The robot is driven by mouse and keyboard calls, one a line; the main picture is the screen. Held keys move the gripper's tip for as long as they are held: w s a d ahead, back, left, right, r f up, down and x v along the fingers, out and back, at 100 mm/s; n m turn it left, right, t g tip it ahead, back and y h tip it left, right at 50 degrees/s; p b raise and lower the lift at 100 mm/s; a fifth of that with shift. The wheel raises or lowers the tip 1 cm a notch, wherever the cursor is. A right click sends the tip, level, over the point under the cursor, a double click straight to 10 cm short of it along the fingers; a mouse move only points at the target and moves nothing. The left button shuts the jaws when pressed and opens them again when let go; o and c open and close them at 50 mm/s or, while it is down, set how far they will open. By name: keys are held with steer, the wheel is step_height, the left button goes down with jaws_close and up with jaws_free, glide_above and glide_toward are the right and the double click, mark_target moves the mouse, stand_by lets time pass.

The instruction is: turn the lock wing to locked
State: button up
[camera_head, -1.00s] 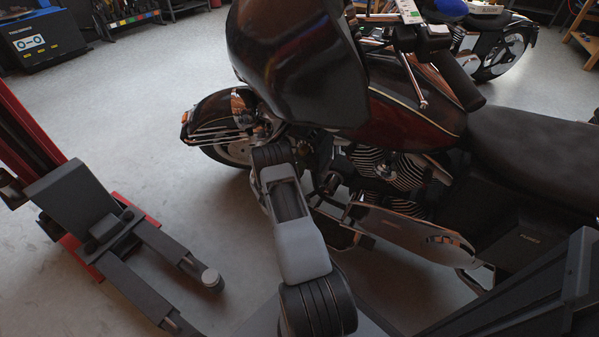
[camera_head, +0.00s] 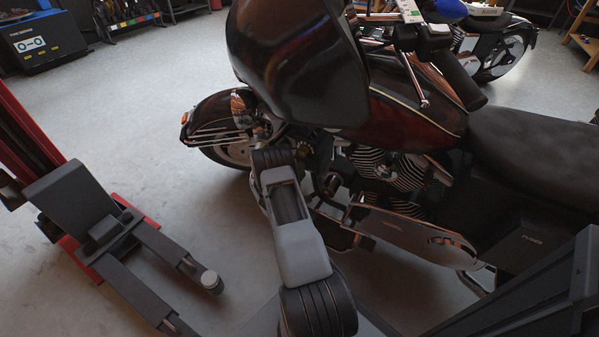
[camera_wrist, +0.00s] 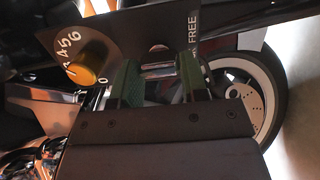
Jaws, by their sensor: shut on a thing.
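In the wrist view my gripper (camera_wrist: 157,76) has its green-padded fingers on either side of a small shiny metal piece, the lock wing (camera_wrist: 158,70), and is shut on it. The wing lies in front of a dark plate (camera_wrist: 128,28). The word FREE is printed on the plate, beside the right finger. Other lettering there is cut off or covered by the finger, so I cannot read a locked mark. A small reddish spot shows on the plate just above the wing. In the head view the gripper and the wing are hidden behind my arm and the motorcycle.
An orange knob (camera_wrist: 88,68) with a numbered dial sits left of my gripper. A motorcycle wheel (camera_wrist: 262,95) is at the right. In the head view the motorcycle (camera_head: 420,120) stands close to my arm; a red and dark lift post (camera_head: 60,190) stands left, with open floor behind it.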

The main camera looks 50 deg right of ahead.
steer(key=o, duration=0.9)
steer(key=a+p, duration=0.1)
steer(key=a, duration=0.3)
steer(key=s+a+f+p, duration=0.1)
steer(key=a, duration=0.4)
steer(key=s+a+p, duration=0.1)
steer(key=a, duration=0.3)
steer(key=shift+a+f, duration=0.25)
steer(key=shift+a, duration=0.05)
